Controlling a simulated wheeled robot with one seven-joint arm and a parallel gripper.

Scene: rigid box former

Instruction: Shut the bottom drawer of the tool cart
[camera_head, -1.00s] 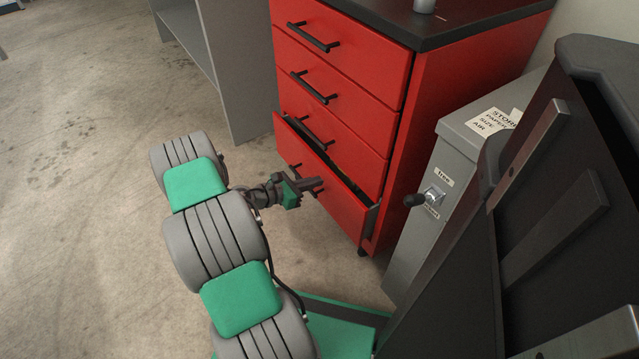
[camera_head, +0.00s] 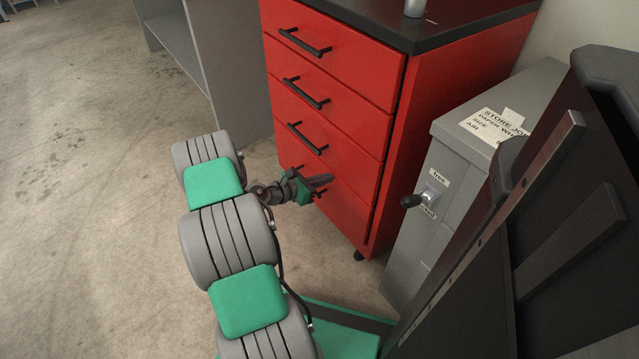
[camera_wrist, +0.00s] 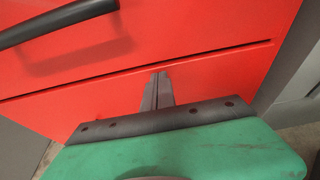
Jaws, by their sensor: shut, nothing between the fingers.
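The red tool cart (camera_head: 405,160) has several stacked drawers with black bar handles and a black top. Its bottom drawer (camera_head: 345,212) now sits flush with the drawer fronts above, with only a thin seam along its top edge. In the wrist view the bottom drawer front (camera_wrist: 215,85) lies below a dark straight seam. My gripper (camera_head: 328,180) is shut and empty, its fingertips at the bottom drawer's front near its handle. In the wrist view the closed fingers (camera_wrist: 158,88) point at the red front; I cannot tell whether they touch it. The bottom handle is mostly hidden by my gripper.
A grey cabinet (camera_head: 460,150) with a black-knobbed switch and paper labels stands right of the cart. A grey shelf unit (camera_head: 225,70) stands to the left. A grey cylinder (camera_head: 414,8) stands on the cart top. The floor (camera_head: 90,200) at left is clear.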

